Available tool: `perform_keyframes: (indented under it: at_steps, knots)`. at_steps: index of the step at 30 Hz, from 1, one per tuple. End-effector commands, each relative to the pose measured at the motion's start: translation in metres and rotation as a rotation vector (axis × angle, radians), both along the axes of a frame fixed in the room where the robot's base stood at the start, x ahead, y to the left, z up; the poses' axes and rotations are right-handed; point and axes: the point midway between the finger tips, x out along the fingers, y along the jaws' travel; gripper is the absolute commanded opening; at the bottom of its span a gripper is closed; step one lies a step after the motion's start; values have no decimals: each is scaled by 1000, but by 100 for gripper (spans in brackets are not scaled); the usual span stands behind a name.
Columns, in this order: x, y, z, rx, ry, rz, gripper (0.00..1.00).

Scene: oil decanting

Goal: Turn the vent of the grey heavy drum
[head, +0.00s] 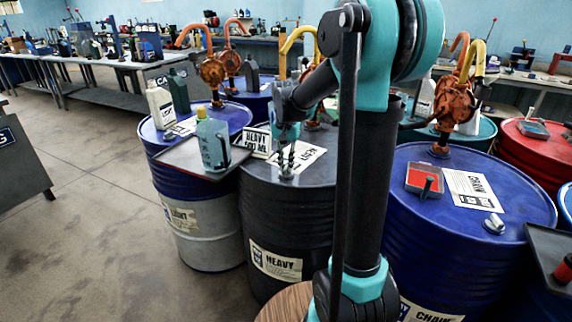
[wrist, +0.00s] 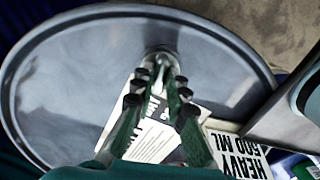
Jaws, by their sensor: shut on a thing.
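The grey heavy drum (head: 292,217) stands upright in the middle of the head view, with a white HEAVY label (head: 275,262) on its side. Its grey lid (wrist: 60,90) fills much of the wrist view. My gripper (head: 286,172) points down at the lid near the drum's front edge. In the wrist view its fingers (wrist: 157,72) close together on the small metal vent (wrist: 160,54) near the rim. The fingers hide most of the vent, so its turn angle cannot be told.
A HEAVY 500 ML sign (head: 257,141) and a tray (head: 185,155) with a green bottle (head: 213,143) are close left of my gripper. A blue drum (head: 470,245) stands right, another blue drum (head: 165,150) left. Open floor (head: 95,215) lies farther left.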

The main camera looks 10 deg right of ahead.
Motion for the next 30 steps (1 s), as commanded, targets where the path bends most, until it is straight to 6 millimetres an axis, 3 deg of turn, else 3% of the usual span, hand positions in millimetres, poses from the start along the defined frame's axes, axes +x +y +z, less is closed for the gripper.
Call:
perform_keyframes:
  at_steps: [2, 3, 7, 20, 30]
  knots:
    - [0, 0, 0, 0, -1, -1, 0]
    - [0, 0, 0, 0, -1, -1, 17]
    - [0, 0, 0, 0, 0, 0, 33]
    - [0, 0, 8, 0, 0, 0, 34]
    - [0, 0, 72, 0, 0, 0, 34]
